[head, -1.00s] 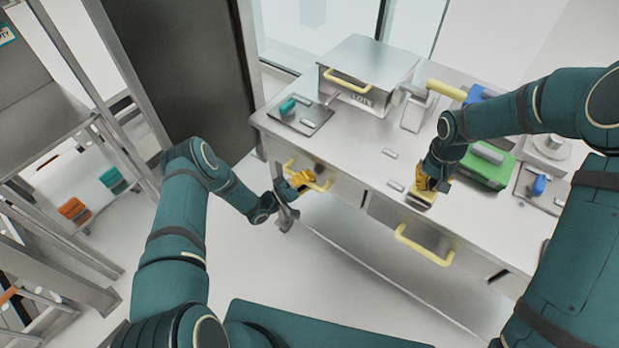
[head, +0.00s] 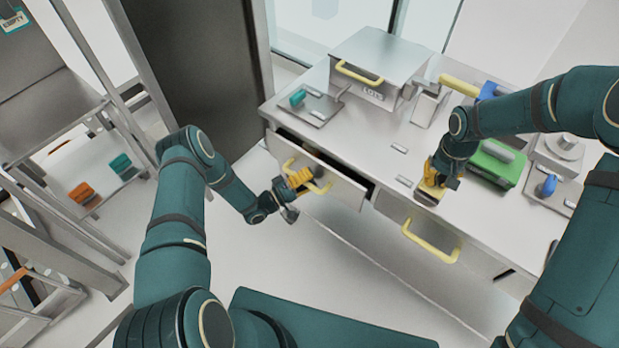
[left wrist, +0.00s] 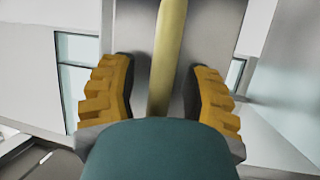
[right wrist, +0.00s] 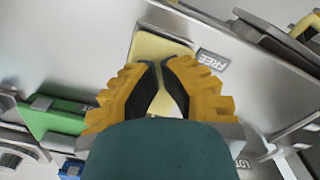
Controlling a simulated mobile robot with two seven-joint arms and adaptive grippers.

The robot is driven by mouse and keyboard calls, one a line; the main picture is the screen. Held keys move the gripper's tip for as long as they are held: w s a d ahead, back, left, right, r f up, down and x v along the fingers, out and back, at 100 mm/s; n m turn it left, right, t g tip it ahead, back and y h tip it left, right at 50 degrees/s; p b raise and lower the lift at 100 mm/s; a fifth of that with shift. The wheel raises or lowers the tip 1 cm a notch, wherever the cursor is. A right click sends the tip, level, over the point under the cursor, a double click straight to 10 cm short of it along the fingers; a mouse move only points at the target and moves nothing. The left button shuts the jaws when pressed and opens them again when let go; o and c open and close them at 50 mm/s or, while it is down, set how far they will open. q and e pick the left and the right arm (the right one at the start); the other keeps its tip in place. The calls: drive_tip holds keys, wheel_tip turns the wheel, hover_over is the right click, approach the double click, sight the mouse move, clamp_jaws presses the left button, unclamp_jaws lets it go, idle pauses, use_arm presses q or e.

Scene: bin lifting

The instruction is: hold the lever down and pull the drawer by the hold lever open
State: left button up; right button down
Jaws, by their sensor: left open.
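The left drawer (head: 345,188) stands partly open, with a dark gap along its top. Its yellow bar handle (head: 324,187) is at my left gripper (head: 300,178). In the left wrist view, the handle (left wrist: 168,50) runs between the fingers of my left gripper (left wrist: 163,92), which are apart with gaps on both sides. My right gripper (head: 432,184) is at the pale yellow lever pad (head: 428,197) on the worktop's front edge. In the right wrist view, my right gripper (right wrist: 161,75) has its fingertips together over the pad (right wrist: 155,45), beside a FREE label (right wrist: 212,65).
A second drawer with a yellow handle (head: 430,243) is to the right. On the worktop (head: 372,135) stand a lidded metal box (head: 375,65), a green block (head: 498,163) and plates with teal and blue knobs. A shelf rack (head: 60,150) stands left. Floor before the drawer is clear.

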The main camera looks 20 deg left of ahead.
use_arm(q)
drive_tip(key=v, duration=1.2)
drive_tip(key=shift+r, duration=0.1)
use_arm(e)
drive_tip(key=shift+r, duration=0.1)
drive_tip(key=shift+r+p, duration=2.2)
drive_tip(key=shift+r, duration=1.25)
use_arm(q)
wheel_tip(320, 180, up, 4)
drive_tip(key=shift+r, duration=0.1)
use_arm(e)
wheel_tip(320, 180, up, 12)
